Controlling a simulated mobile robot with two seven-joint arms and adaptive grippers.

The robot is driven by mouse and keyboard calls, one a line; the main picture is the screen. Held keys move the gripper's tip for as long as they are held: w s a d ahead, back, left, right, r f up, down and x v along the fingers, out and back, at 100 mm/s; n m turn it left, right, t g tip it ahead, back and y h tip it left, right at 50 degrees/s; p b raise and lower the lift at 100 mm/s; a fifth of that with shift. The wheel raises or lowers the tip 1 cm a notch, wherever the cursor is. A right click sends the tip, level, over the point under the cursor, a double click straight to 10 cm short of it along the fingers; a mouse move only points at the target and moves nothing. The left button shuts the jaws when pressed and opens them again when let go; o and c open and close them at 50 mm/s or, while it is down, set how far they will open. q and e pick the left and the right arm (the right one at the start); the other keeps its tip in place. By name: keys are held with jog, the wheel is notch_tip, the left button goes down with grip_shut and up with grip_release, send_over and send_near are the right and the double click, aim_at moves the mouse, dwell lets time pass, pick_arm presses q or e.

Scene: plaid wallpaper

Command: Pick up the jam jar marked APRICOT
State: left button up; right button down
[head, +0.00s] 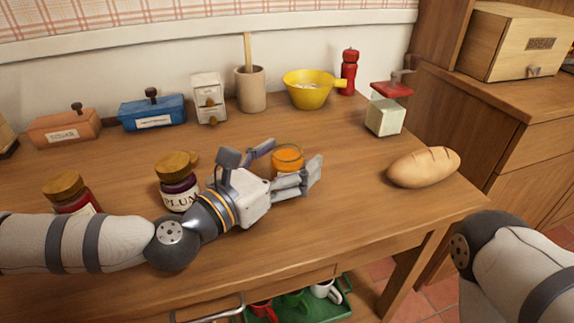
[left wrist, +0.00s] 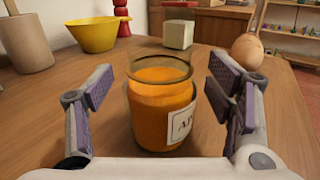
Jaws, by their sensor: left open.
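The orange jam jar (head: 287,160) stands upright on the wooden table, without a lid. In the left wrist view the jar (left wrist: 160,108) carries a white label of which only the first letters, "AP", show at its right side. My left gripper (head: 283,163) is open, with its fingers on either side of the jar. In the left wrist view gaps show between the jar and both finger pads (left wrist: 162,100). The plum jar (head: 178,182) stands to the left behind my left arm. My right arm shows at the lower right, but its gripper is out of view.
Another dark red jar (head: 72,190) is partly hidden by my left arm. A loaf (head: 423,167) lies at the right. A yellow pan (head: 308,92), red mill (head: 348,72), grinder (head: 385,116) and crock (head: 250,88) stand behind. The table between jar and loaf is clear.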

pick_arm(q)
jog(key=c, duration=1.5)
